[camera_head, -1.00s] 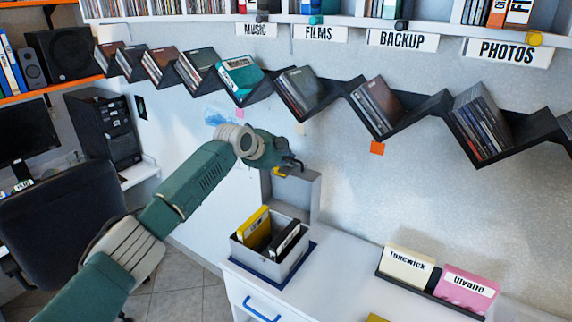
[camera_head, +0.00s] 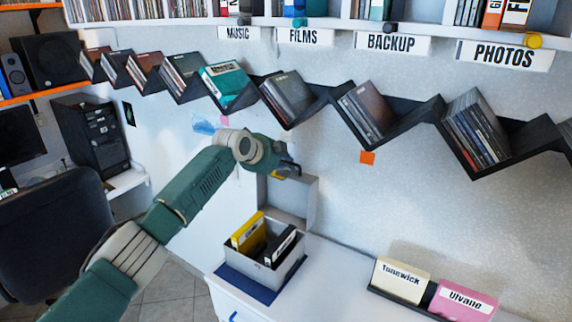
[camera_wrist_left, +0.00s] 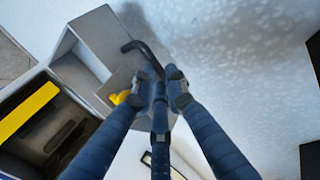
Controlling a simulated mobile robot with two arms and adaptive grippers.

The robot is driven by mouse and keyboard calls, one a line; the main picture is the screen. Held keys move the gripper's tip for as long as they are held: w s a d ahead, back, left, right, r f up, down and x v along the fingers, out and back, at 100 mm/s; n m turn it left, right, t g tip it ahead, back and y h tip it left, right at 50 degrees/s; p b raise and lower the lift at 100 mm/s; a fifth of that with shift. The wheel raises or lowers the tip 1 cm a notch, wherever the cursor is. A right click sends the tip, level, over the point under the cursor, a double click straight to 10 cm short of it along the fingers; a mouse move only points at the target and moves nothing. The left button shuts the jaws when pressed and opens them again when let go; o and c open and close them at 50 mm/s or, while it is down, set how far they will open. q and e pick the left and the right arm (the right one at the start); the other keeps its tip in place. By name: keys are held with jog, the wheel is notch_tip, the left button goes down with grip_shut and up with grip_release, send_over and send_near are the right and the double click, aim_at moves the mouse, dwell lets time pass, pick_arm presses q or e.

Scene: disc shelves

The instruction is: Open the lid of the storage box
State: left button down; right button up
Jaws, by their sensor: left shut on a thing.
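The grey storage box (camera_head: 290,268) stands on the white cabinet top, with a yellow case (camera_head: 247,231) and a black case (camera_head: 281,245) inside. Its grey lid (camera_head: 297,200) is raised behind the box, about upright, hollow side facing me; it also shows in the left wrist view (camera_wrist_left: 98,38). My left gripper (camera_head: 290,169) is at the top edge of the lid and shut on it. In the left wrist view the fingers (camera_wrist_left: 164,82) are close together beside a dark bent bar and a small yellow part; the exact contact is hidden. My right gripper is not in view.
A zigzag black shelf (camera_head: 328,101) with discs runs along the wall above the gripper. A cream case (camera_head: 401,279) and a pink case (camera_head: 462,301) stand in a dark holder at the right. The white top between box and holder is clear.

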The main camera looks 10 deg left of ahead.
pick_arm(q)
jog(key=c, duration=1.7)
grip_release()
jog(key=shift+r, duration=0.15)
jog(key=shift+c, duration=0.2)
jog(key=v, duration=0.8)
jog(key=shift+d, duration=0.1)
jog(key=shift+c, duration=0.5)
